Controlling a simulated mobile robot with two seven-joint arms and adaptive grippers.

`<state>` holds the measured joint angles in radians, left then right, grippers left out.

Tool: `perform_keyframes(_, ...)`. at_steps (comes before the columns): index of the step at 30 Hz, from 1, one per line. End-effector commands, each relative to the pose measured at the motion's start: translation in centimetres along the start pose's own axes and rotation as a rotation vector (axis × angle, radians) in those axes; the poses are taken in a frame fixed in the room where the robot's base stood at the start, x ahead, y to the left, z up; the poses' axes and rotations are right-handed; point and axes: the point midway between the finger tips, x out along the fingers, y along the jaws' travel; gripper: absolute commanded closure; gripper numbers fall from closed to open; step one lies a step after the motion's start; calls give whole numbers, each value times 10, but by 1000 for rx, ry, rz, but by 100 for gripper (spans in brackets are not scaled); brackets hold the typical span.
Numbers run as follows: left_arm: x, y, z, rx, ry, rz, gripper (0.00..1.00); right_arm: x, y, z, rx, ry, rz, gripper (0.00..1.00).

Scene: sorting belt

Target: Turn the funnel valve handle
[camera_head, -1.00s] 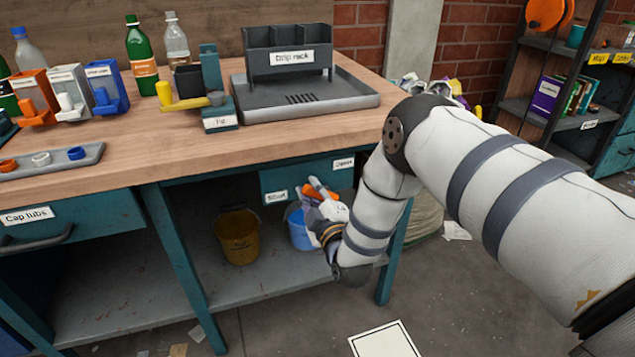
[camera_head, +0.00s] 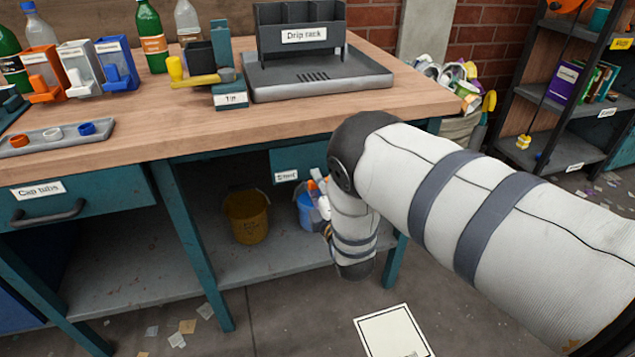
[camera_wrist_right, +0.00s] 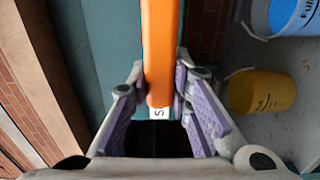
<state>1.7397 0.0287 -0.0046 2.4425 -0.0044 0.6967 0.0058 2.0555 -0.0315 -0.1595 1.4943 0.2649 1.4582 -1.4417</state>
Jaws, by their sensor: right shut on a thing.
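My right gripper (camera_head: 322,200) is under the bench top, in front of a teal panel (camera_head: 297,159), and partly hidden by my own arm. In the right wrist view, its fingers (camera_wrist_right: 161,82) are closed on either side of a long orange handle (camera_wrist_right: 161,40). A bit of orange handle (camera_head: 311,186) also shows by the gripper in the head view. A small white label (camera_wrist_right: 159,113) with an "S" shows just past the handle's end. A white label (camera_head: 286,176) is on the panel in the head view. No funnel is clearly visible. My left gripper is not in view.
A yellow bucket (camera_head: 246,217) and a blue bucket (camera_head: 306,212) stand on the lower shelf close to my right gripper. A bench leg (camera_head: 395,264) stands just right of it. The bench top holds a drip rack (camera_head: 300,36), a yellow-handled "Tip" fixture (camera_head: 229,86) and bottles.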

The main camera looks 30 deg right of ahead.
Motion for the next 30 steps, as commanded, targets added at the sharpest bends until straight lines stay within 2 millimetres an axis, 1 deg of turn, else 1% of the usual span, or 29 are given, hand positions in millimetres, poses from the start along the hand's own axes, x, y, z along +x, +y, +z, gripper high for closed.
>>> perform_keyframes(1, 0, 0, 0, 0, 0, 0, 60, 0, 0, 2, -8, -5, -1, 100)
perform_keyframes(13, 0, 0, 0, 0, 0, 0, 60, 0, -1, 3, -15, -6, -1, 100)
perform_keyframes(14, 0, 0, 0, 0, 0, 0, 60, 0, -1, 3, -15, -6, -1, 77)
perform_keyframes(15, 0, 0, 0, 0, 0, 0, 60, 0, -1, 3, -15, -6, -2, 68)
perform_keyframes(16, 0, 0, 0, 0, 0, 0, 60, 0, -1, 3, -15, -6, -2, 61)
perform_keyframes(26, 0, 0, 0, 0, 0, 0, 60, -3, -1, 1, -11, -2, -2, 60)
perform_keyframes(29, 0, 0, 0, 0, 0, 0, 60, -18, -2, 0, -12, 0, -6, 60)
perform_keyframes(30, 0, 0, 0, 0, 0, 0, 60, -28, -2, 1, -14, -1, -7, 60)
